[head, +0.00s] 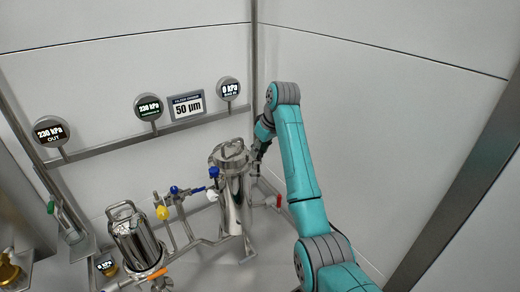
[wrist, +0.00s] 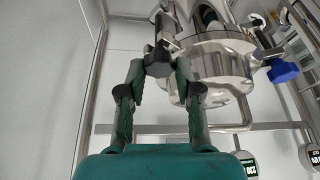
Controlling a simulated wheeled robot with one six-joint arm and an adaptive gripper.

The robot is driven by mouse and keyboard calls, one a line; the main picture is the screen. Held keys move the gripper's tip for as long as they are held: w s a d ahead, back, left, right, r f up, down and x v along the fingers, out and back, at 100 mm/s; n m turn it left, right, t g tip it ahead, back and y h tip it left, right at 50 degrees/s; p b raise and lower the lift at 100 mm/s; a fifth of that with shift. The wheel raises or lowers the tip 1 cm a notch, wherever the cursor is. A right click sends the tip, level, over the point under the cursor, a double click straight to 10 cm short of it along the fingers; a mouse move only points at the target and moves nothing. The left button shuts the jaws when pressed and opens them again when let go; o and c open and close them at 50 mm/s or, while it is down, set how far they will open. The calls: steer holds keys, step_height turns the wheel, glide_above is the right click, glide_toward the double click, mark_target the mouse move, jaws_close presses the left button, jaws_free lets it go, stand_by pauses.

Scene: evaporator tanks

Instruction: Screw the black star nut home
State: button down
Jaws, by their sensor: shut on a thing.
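The black star nut (wrist: 158,64) shows in the wrist view between the two fingertips of my gripper (wrist: 159,70), which is shut on it. A bolt or clamp part (wrist: 163,28) rises just beyond the nut, beside the rim of the steel tank (wrist: 218,58). I cannot tell how far the nut is on its thread. In the head view my gripper (head: 258,155) is at the upper right side of the upright steel tank (head: 232,195), near its lid. The nut is too small and hidden to make out there.
A blue valve handle (wrist: 283,71) sticks out beside the tank in the wrist view. In the head view a red handle (head: 278,201) is low to its right. A second steel tank (head: 136,243) and a yellow handle (head: 162,213) are at left. Gauges line the wall rail (head: 105,148).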

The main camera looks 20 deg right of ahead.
steer(key=c, duration=0.8)
jaws_free()
steer(key=shift+d, duration=0.1)
